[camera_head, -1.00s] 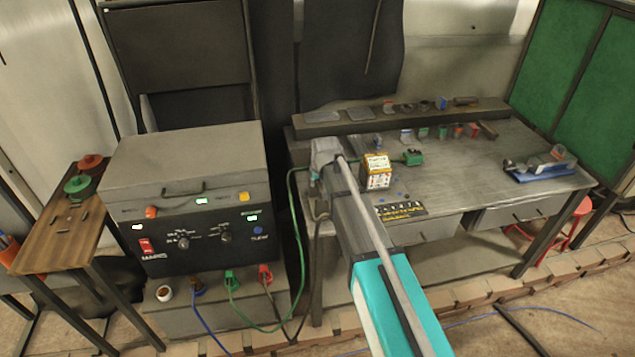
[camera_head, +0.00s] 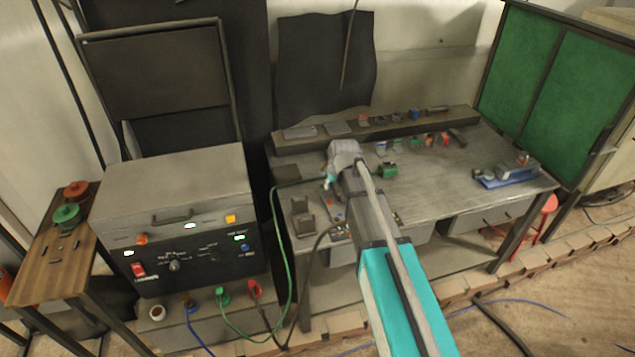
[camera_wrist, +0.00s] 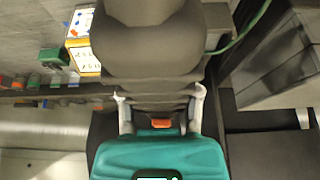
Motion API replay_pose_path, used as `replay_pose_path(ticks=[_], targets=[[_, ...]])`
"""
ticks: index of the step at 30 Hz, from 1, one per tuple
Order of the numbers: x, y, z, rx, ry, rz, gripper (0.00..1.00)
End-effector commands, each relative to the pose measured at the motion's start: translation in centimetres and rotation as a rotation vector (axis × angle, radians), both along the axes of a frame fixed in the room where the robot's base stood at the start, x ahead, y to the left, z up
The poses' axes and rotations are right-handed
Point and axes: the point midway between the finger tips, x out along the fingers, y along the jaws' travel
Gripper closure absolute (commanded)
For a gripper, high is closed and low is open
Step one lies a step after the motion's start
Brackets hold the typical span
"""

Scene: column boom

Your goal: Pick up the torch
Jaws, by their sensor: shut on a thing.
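My gripper (camera_head: 330,180) is above the left end of the grey workbench (camera_head: 425,185), at the end of my teal and grey arm. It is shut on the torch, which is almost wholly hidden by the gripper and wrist. A green hose (camera_head: 291,185) runs from the front of the welding machine up to the gripper. The hose also shows in the wrist view (camera_wrist: 243,32), where it goes behind the dark wrist housing. The fingertips and the grip itself are hidden in the wrist view. A small grey holder (camera_head: 303,222) with upright plates stands empty at the bench's left end.
The welding machine (camera_head: 180,215) stands left of the bench. A yellow and white box (camera_wrist: 84,40) and a green block (camera_head: 389,170) are on the bench near my arm. A raised shelf with small items runs along the back. The right half of the benchtop is mostly clear.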

Motion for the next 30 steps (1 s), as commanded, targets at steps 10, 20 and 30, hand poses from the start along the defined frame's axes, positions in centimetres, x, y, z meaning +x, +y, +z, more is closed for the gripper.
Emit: replay_pose_path(ticks=[10,20,30], targets=[[-0.6,-2.6,1.3,0.001,0.0,0.0,1.0],[-0.6,-2.8,1.3,0.001,0.0,0.001,1.0],[-0.6,-2.8,1.3,0.0,0.0,0.001,1.0]])
